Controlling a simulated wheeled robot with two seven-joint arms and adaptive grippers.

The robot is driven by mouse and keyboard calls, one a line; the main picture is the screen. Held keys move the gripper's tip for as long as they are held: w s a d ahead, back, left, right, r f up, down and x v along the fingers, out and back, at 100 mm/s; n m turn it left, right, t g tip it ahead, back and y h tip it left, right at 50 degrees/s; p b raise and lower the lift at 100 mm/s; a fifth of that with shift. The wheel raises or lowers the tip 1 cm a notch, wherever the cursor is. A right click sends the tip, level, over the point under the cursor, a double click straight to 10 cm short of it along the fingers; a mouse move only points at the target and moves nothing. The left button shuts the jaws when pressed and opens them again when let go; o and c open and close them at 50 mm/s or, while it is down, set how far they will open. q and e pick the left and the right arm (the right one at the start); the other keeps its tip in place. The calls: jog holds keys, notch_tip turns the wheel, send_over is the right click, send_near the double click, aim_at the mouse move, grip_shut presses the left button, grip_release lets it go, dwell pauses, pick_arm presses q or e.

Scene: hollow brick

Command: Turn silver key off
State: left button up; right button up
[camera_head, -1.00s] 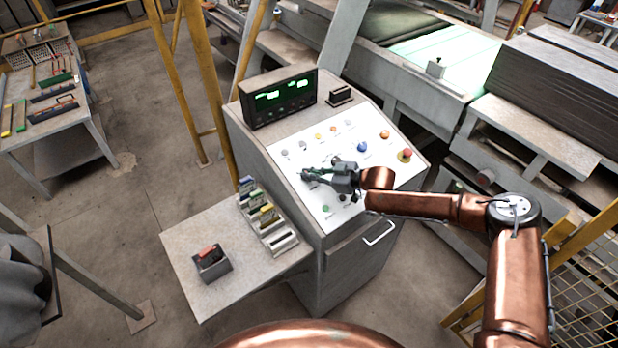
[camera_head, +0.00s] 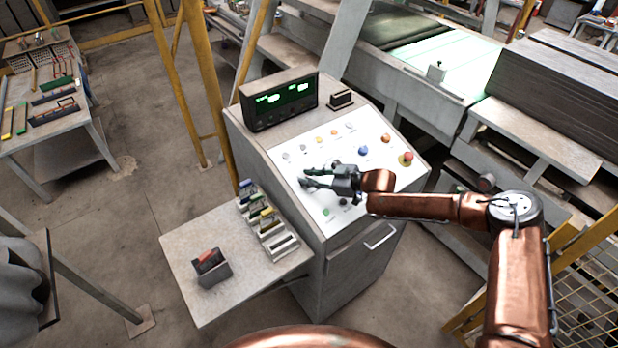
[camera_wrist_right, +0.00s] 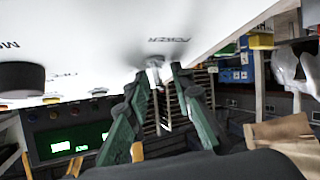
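The silver key (camera_wrist_right: 156,72) sticks out of the white panel beside the POWER lettering in the right wrist view. My right gripper (camera_wrist_right: 160,78) has its two green-lined fingers apart, one on either side of the key; I cannot tell whether either touches it. In the head view my right gripper (camera_head: 304,177) is over the left part of the sloped control panel (camera_head: 290,175), and the key cannot be made out there. My left gripper is not in view.
The panel carries several buttons and knobs, including a blue knob (camera_head: 363,151) and a red mushroom button (camera_head: 407,157). A display box (camera_head: 280,100) stands above it. A side shelf (camera_head: 190,250) holds a slotted rack and a small dark box (camera_head: 212,268).

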jog(key=shift+d, duration=0.25)
jog(key=v, duration=1.1)
jog(key=shift+s+d+r, duration=0.15)
jog(key=shift+d+r, duration=0.1)
